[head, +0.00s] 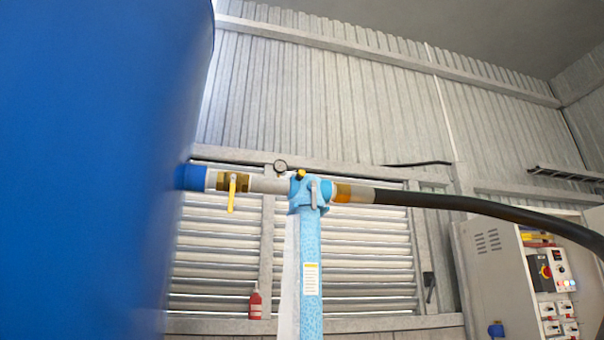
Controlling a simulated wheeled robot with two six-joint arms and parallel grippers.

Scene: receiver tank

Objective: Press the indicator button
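A light blue filter post (311,250) stands upright in the middle of the head view, with a light blue head (309,193) on top. A small yellow and dark knob (300,175) sits on that head, and a round gauge (280,166) is just left of it. I cannot tell for sure which part is the indicator button. Neither of my grippers is in view.
A large blue tank (90,170) fills the left side. A pipe with a yellow-handled valve (232,186) joins it to the head. A black hose (480,206) runs right, above an open control cabinet (500,275). A red extinguisher (255,303) is behind.

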